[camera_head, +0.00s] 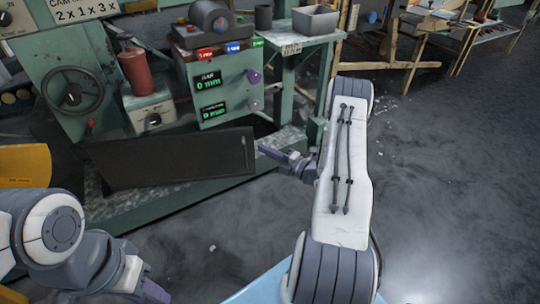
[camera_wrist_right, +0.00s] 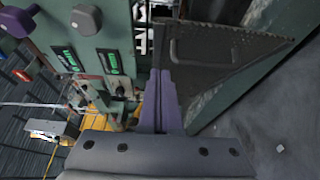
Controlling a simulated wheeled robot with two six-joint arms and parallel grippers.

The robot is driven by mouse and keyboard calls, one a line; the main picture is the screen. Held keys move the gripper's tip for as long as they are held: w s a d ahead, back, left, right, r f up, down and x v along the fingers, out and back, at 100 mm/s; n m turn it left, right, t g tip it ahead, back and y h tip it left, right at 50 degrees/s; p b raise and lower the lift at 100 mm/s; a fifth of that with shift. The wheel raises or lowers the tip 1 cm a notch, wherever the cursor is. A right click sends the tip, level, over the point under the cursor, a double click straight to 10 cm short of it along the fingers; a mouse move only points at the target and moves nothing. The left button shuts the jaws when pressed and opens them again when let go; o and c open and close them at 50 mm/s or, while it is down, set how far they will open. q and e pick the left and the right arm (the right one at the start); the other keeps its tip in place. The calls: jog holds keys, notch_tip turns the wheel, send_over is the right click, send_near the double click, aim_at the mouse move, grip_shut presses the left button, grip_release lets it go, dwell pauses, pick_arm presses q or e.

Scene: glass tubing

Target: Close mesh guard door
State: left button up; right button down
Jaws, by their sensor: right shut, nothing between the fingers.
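The mesh guard door (camera_head: 165,160) is a dark flat panel at the front of the green machine in the head view. Its handle (camera_head: 243,150) is near its right end. In the right wrist view the door (camera_wrist_right: 225,65) spreads to the right of the fingers, with its bar handle (camera_wrist_right: 205,42) facing me. My right gripper (camera_head: 262,150) is shut and empty, just right of the door's right end; its purple fingers (camera_wrist_right: 160,85) lie close together beside the door. Whether they touch it is unclear. My left gripper (camera_head: 153,292) is low at the left, mostly hidden, apart from the door.
The green control box (camera_head: 222,90) with two displays and knobs stands behind the door. A handwheel (camera_head: 73,92) and a red cylinder (camera_head: 135,72) are left of it. A grey bin (camera_head: 315,20) sits on a green stand. The grey floor at right is open.

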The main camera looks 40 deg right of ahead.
aim_at(242, 132)
jog(key=w+b, duration=0.1)
jog(key=w, duration=0.3)
jog(key=w+b, duration=0.2)
jog(key=w, duration=0.2)
jog(key=shift+w+a+f+b, duration=0.15)
jog(key=shift+w+a+b, duration=0.05)
jog(key=shift+b, duration=0.1)
jog(key=shift+w+d, duration=0.15)
jog(key=shift+w, duration=0.15)
